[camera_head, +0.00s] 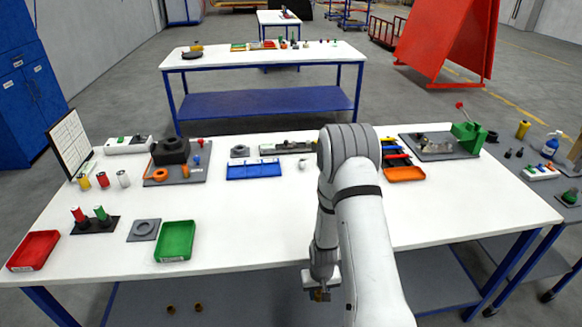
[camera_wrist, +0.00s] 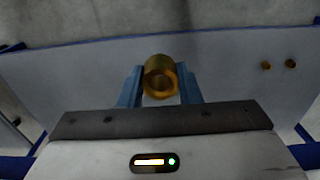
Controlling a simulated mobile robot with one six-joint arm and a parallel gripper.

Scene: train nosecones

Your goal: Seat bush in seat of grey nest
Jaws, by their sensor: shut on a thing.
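My gripper (camera_head: 320,293) hangs low in front of the table's front edge, over the lower shelf. In the wrist view its two blue fingers (camera_wrist: 160,88) are shut on a brass-coloured hollow bush (camera_wrist: 160,68), whose open end faces the camera. In the head view only a small part of the bush (camera_head: 320,297) shows below the gripper. A grey square block with a round ring seat (camera_head: 143,229), which looks like the grey nest, lies on the table at front left, well away from my gripper. The seat looks empty.
Two more brass pieces (camera_head: 184,308) lie on the lower shelf, also in the wrist view (camera_wrist: 278,65). A green tray (camera_head: 175,241) sits right of the nest; a black stand (camera_head: 95,226) with red and green pieces sits left. The white tabletop (camera_head: 255,215) is clear at centre front.

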